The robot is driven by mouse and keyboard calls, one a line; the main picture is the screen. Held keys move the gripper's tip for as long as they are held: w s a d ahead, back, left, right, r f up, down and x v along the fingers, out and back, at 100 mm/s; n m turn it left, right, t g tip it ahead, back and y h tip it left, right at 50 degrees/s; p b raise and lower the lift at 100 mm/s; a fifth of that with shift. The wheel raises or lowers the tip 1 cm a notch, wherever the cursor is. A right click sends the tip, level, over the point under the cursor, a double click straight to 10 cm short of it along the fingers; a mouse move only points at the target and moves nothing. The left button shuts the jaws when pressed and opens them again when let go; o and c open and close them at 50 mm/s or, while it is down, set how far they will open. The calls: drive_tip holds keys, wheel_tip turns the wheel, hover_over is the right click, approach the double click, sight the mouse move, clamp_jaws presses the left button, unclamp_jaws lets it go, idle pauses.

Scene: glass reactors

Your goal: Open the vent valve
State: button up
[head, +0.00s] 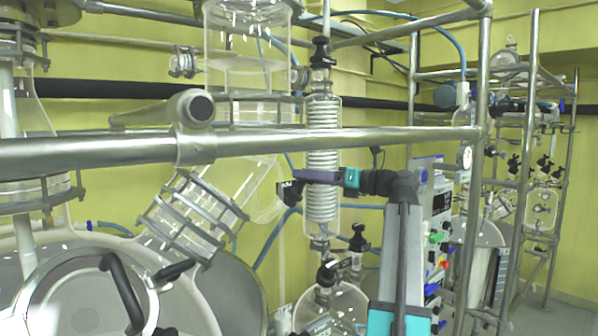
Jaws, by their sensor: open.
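My gripper (291,186) is at the middle of the head view, at the end of my arm, which rises from the lower right. It points left across the glass coil condenser (322,130), at about mid-height; whether it touches the glass cannot be told. Its jaws are small and dark, seen side-on, and no object shows between them. Which part is the vent valve is not clear. A black valve-like fitting (320,50) tops the condenser, well above my gripper. Other black knobs (358,238) sit below, above a round glass flask (330,305).
A thick metal rail (330,138) crosses in front of the condenser, just above my gripper. A large reactor vessel with a dark handle (120,290) fills the lower left. A control panel (437,235) and metal racks (520,150) stand to the right. Free floor shows at the far right.

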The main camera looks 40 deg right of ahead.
drive_tip(key=shift+p+x, duration=0.7)
drive_tip(key=shift+x, duration=1.6)
drive_tip(key=c, duration=1.1)
drive_tip(key=shift+o, duration=0.5)
drive_tip(key=shift+s+d+r, duration=0.1)
drive_tip(key=shift+d+r, duration=0.05)
drive_tip(key=shift+d, duration=0.15)
drive_tip(key=shift+a, duration=0.3)
drive_tip(key=shift+c, duration=0.3)
drive_tip(key=shift+d, duration=0.15)
drive_tip(key=shift+n+y, duration=0.4)
